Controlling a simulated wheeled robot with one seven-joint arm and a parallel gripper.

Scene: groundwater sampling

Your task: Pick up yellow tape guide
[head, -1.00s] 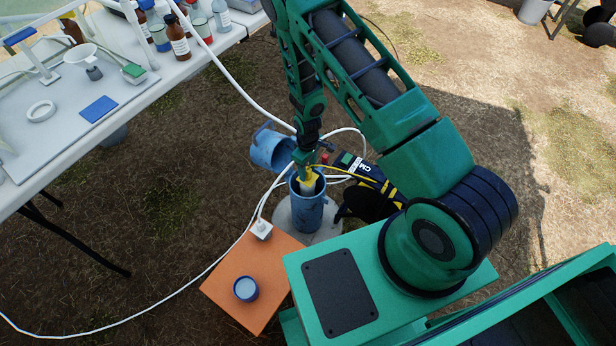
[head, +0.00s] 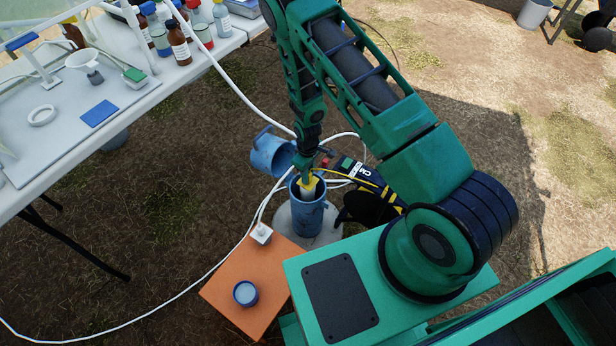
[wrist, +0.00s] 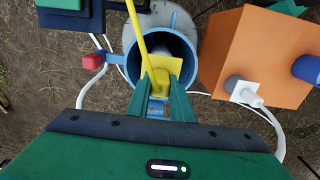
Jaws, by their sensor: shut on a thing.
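The yellow tape guide (wrist: 162,66) sits at the mouth of the blue well pipe (wrist: 187,50) in the wrist view. My gripper (wrist: 162,82) is shut on it, with the green fingers at the near rim of the pipe. A yellow tape (wrist: 136,25) runs up from the guide across the pipe's rim. In the head view the guide (head: 309,184) shows as a small yellow piece at the pipe's top, under my gripper (head: 305,174). The pipe (head: 307,215) stands upright. Whether the guide still touches the rim I cannot tell.
A dark reel with a yellow tape (head: 365,180) stands right of the pipe. White hoses (head: 240,92) loop around the pipe. An orange box (head: 250,285) carries a small blue cup (head: 246,293). The white table (head: 130,105) is at left.

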